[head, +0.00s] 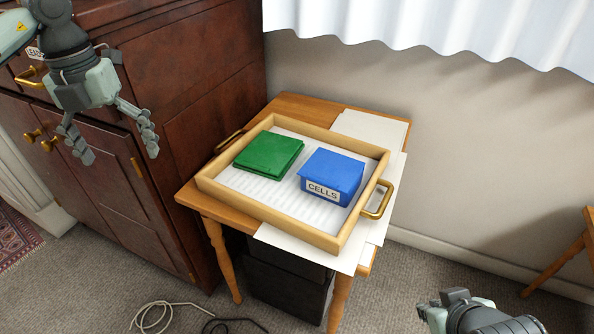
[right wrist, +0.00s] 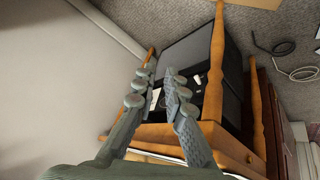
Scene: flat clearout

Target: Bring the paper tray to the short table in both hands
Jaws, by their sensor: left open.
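The paper tray (head: 210,187) is a pale wooden tray with a white lining and brass handles at its left (head: 229,142) and right (head: 384,203) ends. It holds a green folded item (head: 268,155) and a blue box (head: 333,172) labelled CELLS. It rests on a small wooden table (head: 290,104); I cannot tell whether this is the short table. My left gripper (head: 116,148) is open and empty, left of the tray before the cabinet. My right gripper (right wrist: 157,72) is open and empty in the right wrist view; only part of it shows at the head view's bottom right.
White sheets (head: 372,127) lie under the tray and overhang the table. A dark red-brown cabinet (head: 215,100) stands close on the left. A black box (head: 285,290) is under the table. Cables (head: 150,315) lie on the carpet. A wooden leg (head: 560,262) shows at the right.

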